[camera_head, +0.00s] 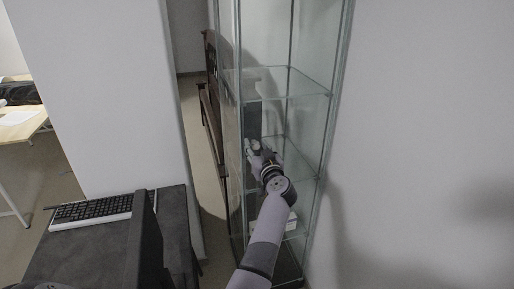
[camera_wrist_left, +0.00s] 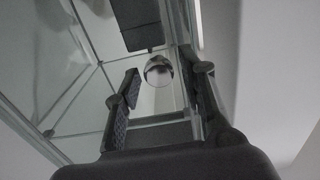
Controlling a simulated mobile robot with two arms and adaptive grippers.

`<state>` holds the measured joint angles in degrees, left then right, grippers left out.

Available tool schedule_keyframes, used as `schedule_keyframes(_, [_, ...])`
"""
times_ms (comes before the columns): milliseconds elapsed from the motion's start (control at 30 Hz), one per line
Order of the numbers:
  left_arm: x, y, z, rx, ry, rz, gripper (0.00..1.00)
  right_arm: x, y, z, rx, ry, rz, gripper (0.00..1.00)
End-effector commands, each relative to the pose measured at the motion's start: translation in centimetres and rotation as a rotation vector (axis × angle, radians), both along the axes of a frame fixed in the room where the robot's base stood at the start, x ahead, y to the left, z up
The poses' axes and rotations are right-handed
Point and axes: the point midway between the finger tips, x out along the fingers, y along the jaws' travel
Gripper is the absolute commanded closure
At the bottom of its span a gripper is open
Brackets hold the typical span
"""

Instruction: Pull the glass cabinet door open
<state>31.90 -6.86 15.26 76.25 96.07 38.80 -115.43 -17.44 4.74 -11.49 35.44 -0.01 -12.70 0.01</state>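The tall glass cabinet (camera_head: 322,115) stands against the wall in the head view, with clear panes and glass shelves. My left gripper (camera_head: 254,148) is at its left glass face, about mid-height. In the left wrist view, the two fingers of my left gripper (camera_wrist_left: 163,75) are apart. A shiny round knob (camera_wrist_left: 159,71) shows between and just beyond the fingertips. I cannot tell whether the fingers touch it. Cabinet glass and metal edges (camera_wrist_left: 70,95) fill the left of that view. Whether the door stands ajar is unclear. My right gripper is not in view.
A dark desk (camera_head: 95,255) with a keyboard (camera_head: 95,208) and a dark upright panel (camera_head: 150,240) stands at the lower left. A white wall section (camera_head: 110,100) stands behind it. Dark wooden furniture (camera_head: 212,95) shows left of the cabinet. A narrow strip of floor is free between desk and cabinet.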

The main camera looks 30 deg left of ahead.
Motion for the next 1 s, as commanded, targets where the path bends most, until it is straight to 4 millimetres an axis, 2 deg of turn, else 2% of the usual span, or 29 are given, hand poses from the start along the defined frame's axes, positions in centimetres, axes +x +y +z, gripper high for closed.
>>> schedule_keyframes(67, [0.00, 0.00, -0.01, 0.000, 0.000, 0.000, 0.70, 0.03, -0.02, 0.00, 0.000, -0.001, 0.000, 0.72])
schedule_keyframes(500, [0.00, -0.01, 0.00, 0.000, 0.000, 0.000, 0.99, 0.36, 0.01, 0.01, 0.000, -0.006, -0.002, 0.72])
schedule_keyframes(1000, [0.01, -0.02, 0.03, 0.000, -0.001, 0.002, 1.00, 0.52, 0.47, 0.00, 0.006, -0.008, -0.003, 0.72])
